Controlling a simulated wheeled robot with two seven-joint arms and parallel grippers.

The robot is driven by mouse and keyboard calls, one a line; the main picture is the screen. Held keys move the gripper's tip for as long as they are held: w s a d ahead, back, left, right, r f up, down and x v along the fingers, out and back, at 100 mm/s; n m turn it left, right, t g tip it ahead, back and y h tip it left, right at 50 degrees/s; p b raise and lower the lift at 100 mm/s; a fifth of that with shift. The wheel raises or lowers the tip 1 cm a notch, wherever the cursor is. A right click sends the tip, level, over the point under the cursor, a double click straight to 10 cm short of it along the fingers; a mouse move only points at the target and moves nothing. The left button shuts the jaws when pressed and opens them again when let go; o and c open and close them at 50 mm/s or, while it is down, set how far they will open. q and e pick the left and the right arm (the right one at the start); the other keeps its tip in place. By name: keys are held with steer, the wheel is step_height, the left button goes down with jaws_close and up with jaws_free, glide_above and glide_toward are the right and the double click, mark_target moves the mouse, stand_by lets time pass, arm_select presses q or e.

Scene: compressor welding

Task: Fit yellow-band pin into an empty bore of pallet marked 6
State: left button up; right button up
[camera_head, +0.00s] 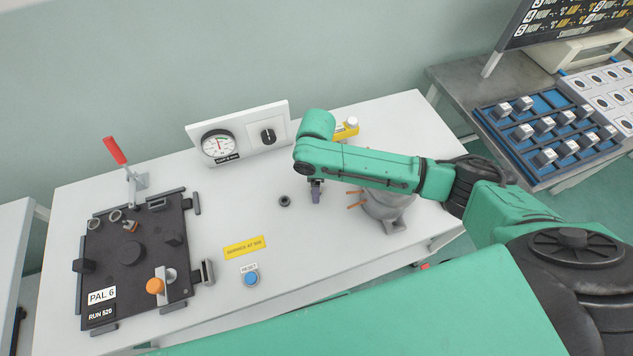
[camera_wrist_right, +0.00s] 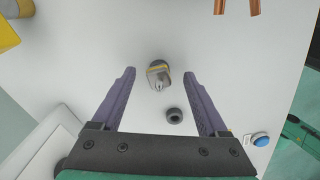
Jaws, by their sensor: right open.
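The yellow-band pin (camera_wrist_right: 158,76) is on the white bench in the right wrist view, a grey piece with a yellow stripe. It appears between the tips of my right gripper (camera_wrist_right: 159,73), whose purple fingers are apart with nothing clamped. In the head view my right gripper (camera_head: 316,192) points down over the middle of the bench, and I cannot make out the pin there. The dark pallet (camera_head: 103,265) labelled PAL 6 lies at the left of the bench. It carries ring-like fittings, dark blocks and an orange knob; which bores are empty is unclear. My left gripper is not in view.
A dark ring (camera_head: 285,200) lies on the bench just left of my right gripper. A grey compressor body (camera_head: 390,207) with copper tubes stands to its right. A gauge panel (camera_head: 238,134) is behind. A red-handled clamp (camera_head: 115,150) rises behind the pallet.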

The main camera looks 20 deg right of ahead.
steer(key=shift+f, duration=0.1)
steer(key=shift+c, duration=1)
steer(key=c, duration=1)
jaws_close()
steer(key=shift+o, duration=1.2)
jaws_free()
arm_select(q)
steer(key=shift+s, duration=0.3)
arm_select(e)
jaws_close()
steer(key=shift+o, duration=0.5)
jaws_free()
jaws_close()
